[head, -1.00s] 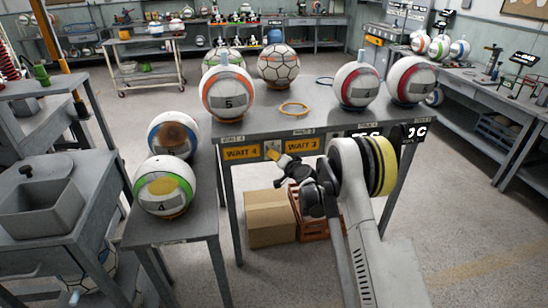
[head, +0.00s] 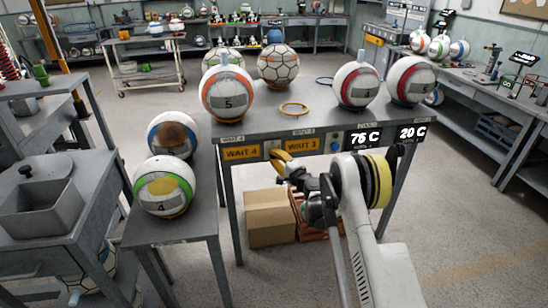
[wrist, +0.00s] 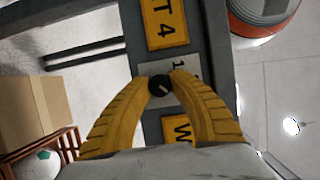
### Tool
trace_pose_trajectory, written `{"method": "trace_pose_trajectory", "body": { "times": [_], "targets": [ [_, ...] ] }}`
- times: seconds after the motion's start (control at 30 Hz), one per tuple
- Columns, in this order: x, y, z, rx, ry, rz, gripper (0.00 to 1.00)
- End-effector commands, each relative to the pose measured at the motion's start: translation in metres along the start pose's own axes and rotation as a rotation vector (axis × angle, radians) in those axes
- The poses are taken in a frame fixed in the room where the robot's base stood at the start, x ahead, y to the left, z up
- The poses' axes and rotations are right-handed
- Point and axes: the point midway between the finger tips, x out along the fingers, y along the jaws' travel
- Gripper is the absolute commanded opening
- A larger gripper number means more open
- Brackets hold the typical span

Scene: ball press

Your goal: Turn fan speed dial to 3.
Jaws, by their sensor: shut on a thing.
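The fan speed dial (wrist: 160,85) is a small round black knob with a pale pointer line, on a light plate on the table's front edge. In the wrist view a "1" shows on the plate (wrist: 174,68); other marks are partly hidden by a finger. My gripper (wrist: 161,83) has its two yellow fingers on either side of the dial, shut on it. In the head view my gripper (head: 275,154) reaches the table edge between the WAIT 4 sign (head: 241,152) and the WAIT 3 sign (head: 302,146); the dial is hard to make out there.
Several balls, including one with an orange stripe marked 5 (head: 228,93), and an orange ring (head: 294,109) stand on the table. Displays read 76 C (head: 364,139) and 20 C (head: 412,133). A cardboard box (head: 270,217) and a red crate (head: 310,215) are below.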

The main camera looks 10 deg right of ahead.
Motion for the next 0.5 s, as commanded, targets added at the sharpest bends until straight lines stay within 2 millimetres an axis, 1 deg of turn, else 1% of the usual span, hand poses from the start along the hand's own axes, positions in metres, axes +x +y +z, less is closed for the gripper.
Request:
{"method": "trace_pose_trajectory", "body": {
  "times": [0.23,0.5],
  "targets": [
    [0.0004,0.0001,0.0008,0.080,-0.004,-0.031,0.00],
    [0.0006,-0.0001,0.0010,0.102,-0.004,-0.039,0.00]
  ]
}}
